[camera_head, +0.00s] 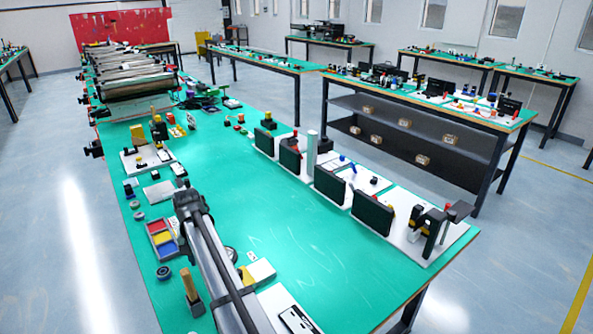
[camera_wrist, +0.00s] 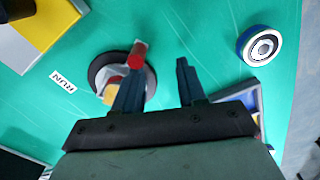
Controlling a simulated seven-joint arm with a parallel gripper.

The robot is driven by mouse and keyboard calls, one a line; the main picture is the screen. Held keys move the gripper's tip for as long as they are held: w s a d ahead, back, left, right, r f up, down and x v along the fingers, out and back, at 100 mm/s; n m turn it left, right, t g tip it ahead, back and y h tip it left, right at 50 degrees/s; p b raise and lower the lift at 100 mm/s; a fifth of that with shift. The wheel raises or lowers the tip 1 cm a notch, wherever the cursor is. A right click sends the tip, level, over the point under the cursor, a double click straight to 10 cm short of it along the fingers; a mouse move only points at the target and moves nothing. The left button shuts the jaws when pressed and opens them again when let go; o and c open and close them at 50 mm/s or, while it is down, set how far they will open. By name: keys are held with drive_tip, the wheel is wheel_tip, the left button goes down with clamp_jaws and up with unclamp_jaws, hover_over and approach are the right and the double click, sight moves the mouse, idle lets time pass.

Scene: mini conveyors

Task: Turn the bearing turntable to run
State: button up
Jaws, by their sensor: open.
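The bearing turntable (camera_wrist: 97,72) shows in the wrist view as a dark round base with a grey part on top. A red piece (camera_wrist: 137,56) stands out from it, and a yellow piece (camera_wrist: 111,95) is at its lower left. A white RUN label (camera_wrist: 63,83) lies on the green table left of it. My gripper (camera_wrist: 160,66) is open and empty. Its left finger covers part of the turntable, with the red piece just beyond that fingertip; I cannot tell whether they touch. In the head view the turntable (camera_head: 231,253) is partly hidden by my arm, and the gripper is not clearly visible.
A bearing ring (camera_wrist: 262,46) lies right of the gripper. A parts tray (camera_head: 152,228) stands left of my arm. A yellow and grey block (camera_wrist: 45,35) is at the wrist view's upper left. The middle of the green table (camera_head: 270,200) is clear.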

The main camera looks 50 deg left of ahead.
wheel_tip(320, 180, up, 14)
drive_tip(key=w+d+r+m+t+y, duration=0.1)
drive_tip(key=w+r+m+t, duration=0.1)
drive_tip(key=w, duration=0.9)
drive_tip(key=w+d+r+m+t+y, duration=0.1)
drive_tip(key=w+r+m+t+y, duration=0.1)
drive_tip(key=w, duration=0.9)
drive_tip(key=w+d+r+m+t+y, duration=0.1)
drive_tip(key=w+r+m+t, duration=0.1)
drive_tip(key=w, duration=0.9)
drive_tip(key=shift+d+m+y, duration=0.3)
drive_tip(key=shift+d+m, duration=0.1)
drive_tip(key=shift+m, duration=0.5)
